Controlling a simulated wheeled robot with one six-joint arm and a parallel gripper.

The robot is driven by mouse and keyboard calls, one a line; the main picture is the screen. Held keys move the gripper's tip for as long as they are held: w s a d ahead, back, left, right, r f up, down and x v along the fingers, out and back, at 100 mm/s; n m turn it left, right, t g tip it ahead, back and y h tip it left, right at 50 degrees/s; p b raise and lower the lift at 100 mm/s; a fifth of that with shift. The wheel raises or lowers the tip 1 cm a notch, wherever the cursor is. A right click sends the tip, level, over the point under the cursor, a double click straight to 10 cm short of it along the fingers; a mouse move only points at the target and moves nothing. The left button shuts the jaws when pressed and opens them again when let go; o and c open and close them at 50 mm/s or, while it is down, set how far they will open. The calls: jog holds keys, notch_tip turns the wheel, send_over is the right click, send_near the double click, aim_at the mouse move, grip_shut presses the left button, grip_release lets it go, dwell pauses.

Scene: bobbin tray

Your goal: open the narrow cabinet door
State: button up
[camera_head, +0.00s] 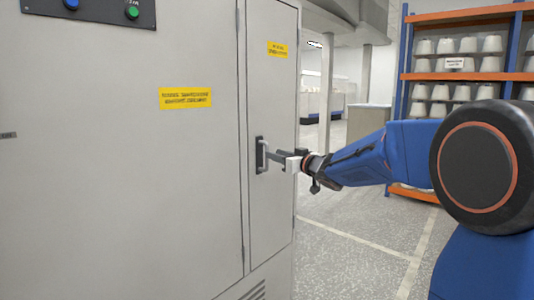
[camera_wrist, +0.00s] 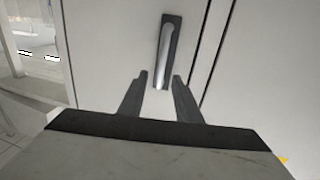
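The narrow cabinet door (camera_head: 270,95) is a tall light-grey panel at the right end of the cabinet, and it looks closed. Its handle (camera_head: 261,155) is a vertical bar on a dark plate near the door's left edge. In the wrist view the handle (camera_wrist: 166,55) stands just beyond my fingertips. My gripper (camera_head: 275,156) reaches in from the right at handle height. The handle lines up roughly with the gap. Contact with the handle cannot be told.
A wide cabinet door (camera_head: 120,180) lies left of the narrow one, with a button panel (camera_head: 95,12) above. A blue and orange rack (camera_head: 470,77) of white bobbins stands at the back right. The speckled floor (camera_head: 335,265) right of the cabinet is clear.

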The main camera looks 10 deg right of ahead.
aim_at(267, 167)
jog(key=shift+x, duration=3.2)
jog(key=shift+c, duration=0.7)
grip_shut()
